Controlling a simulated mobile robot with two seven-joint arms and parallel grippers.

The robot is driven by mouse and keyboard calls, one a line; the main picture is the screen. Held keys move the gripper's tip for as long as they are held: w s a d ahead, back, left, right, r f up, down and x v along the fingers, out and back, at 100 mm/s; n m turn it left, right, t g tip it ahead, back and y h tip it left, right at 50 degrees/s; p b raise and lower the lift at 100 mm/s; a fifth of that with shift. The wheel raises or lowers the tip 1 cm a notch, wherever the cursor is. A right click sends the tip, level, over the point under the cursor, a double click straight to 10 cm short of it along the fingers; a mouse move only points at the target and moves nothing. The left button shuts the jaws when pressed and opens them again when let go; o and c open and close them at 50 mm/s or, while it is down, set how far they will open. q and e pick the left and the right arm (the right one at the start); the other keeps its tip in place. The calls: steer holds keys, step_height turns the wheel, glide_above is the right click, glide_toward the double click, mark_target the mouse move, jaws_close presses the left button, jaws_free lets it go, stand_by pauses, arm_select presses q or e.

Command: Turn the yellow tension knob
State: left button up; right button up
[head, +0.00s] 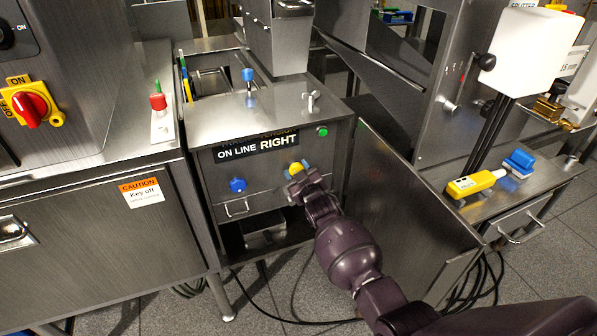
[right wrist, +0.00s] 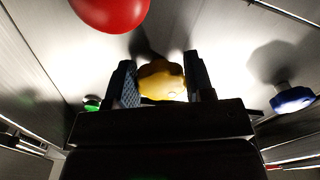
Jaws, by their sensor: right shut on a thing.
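The yellow tension knob (head: 297,167) is on the front panel of the steel machine, below the "ON LINE RIGHT" sign. My right gripper (head: 298,179) reaches it from the front and covers its lower part in the head view. In the right wrist view the yellow knob (right wrist: 162,80) sits between the two fingers of the right gripper (right wrist: 161,75), which is shut on it. The knob's shaft is hidden, and its turned angle cannot be read. My left gripper is not in view.
A blue knob (head: 238,185) is left of the yellow one, with a handle (head: 237,208) below. A green button (head: 322,131) is above right. A red rounded part (right wrist: 110,8) shows close by in the wrist view. An open steel door (head: 400,220) stands right of my arm.

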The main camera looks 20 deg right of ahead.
steer(key=shift+m, duration=0.6)
steer(key=o, duration=0.9)
steer(key=shift+s+d+p, duration=0.15)
steer(key=shift+s+p, duration=1.4)
steer(key=shift+s, duration=3.9)
